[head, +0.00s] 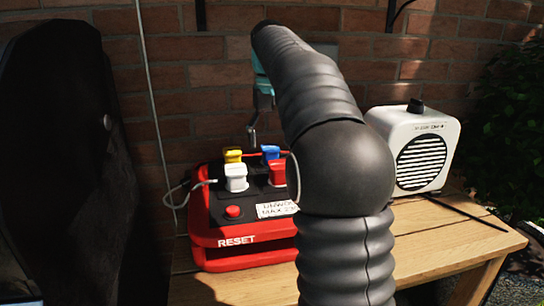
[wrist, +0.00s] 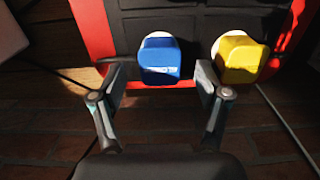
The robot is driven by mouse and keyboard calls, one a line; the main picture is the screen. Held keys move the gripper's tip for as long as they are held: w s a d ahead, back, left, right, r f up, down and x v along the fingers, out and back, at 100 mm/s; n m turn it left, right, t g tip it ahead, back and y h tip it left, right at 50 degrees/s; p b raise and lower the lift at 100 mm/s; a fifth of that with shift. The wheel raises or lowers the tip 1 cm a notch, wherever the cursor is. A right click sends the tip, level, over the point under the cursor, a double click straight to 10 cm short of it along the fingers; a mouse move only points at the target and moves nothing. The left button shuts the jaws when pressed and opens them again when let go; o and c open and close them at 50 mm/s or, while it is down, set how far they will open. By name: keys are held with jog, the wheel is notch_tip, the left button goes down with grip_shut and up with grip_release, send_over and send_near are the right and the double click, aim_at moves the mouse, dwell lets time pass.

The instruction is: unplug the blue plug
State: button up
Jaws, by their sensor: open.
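The blue plug (head: 270,152) sits in the back row of a red power box (head: 245,257) with a black top. In the wrist view the blue plug (wrist: 162,58) is between the two open fingers of my gripper (wrist: 160,72), which are apart from its sides. In the head view my gripper (head: 254,128) hangs just above and behind the box, partly hidden by my arm. A yellow plug (wrist: 240,57) is just right of the right finger in the wrist view.
The box also bears the yellow plug (head: 233,155), a white plug (head: 236,178), a red plug (head: 278,173) and a red reset button (head: 233,211). A white speaker (head: 410,150) stands at right on the wooden table (head: 450,245). A brick wall (head: 185,80) is close behind.

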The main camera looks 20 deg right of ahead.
aim_at(270, 147)
jog(key=shift+f+b, duration=0.6)
jog(key=shift+f, duration=1.05)
jog(key=shift+r+p, duration=0.1)
jog(key=shift+p, duration=0.6)
jog(key=shift+c, duration=0.3)
grip_shut()
jog(key=shift+r+p, duration=0.4)
jog(key=shift+r, duration=2.5)
